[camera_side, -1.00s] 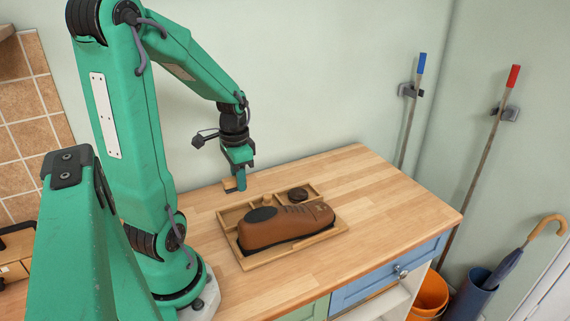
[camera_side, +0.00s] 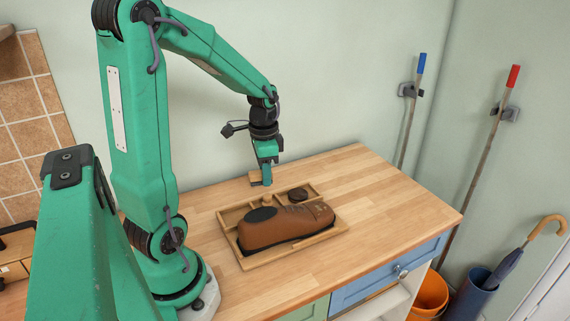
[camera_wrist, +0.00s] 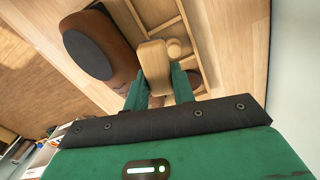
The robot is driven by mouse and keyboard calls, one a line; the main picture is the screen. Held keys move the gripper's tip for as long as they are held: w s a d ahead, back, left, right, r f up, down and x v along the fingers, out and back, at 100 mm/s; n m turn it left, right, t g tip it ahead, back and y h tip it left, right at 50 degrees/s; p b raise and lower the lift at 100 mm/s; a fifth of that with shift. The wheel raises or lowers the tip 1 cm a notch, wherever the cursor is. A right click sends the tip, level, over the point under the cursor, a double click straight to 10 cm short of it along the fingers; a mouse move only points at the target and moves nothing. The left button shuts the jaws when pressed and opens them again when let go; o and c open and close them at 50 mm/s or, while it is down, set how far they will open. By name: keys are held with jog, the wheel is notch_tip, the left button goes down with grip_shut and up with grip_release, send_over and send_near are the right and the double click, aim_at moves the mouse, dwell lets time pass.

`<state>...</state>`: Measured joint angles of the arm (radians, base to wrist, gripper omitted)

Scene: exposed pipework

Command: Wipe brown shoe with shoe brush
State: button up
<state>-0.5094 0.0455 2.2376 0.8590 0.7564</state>
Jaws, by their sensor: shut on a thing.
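The brown shoe (camera_side: 288,226) lies on its side-long base in the wooden tray (camera_side: 232,214), with its dark opening at the left. In the wrist view the shoe (camera_wrist: 122,62) is at the upper left. My gripper (camera_side: 267,182) is shut on the shoe brush (camera_side: 256,179), whose pale wooden body also shows in the wrist view (camera_wrist: 154,62). It holds the brush above the back of the tray, behind the shoe and apart from it. The bristles cannot be made out.
The tray's back compartments hold a dark round item (camera_side: 298,194) and a small round wooden piece (camera_wrist: 174,47). The wooden countertop (camera_side: 385,195) is clear to the right. A pale green wall (camera_side: 320,90) stands behind. An orange bucket (camera_side: 430,296) is below at the right.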

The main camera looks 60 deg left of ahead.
jog(key=w+d+r+m, duration=0.1)
jog(key=w+d+m, duration=0.5)
jog(key=w+d, duration=0.5)
jog(key=shift+w+d+r, duration=0.35)
jog(key=shift+w+d, duration=0.05)
jog(key=shift+w, duration=0.4)
jog(key=shift+f, duration=0.1)
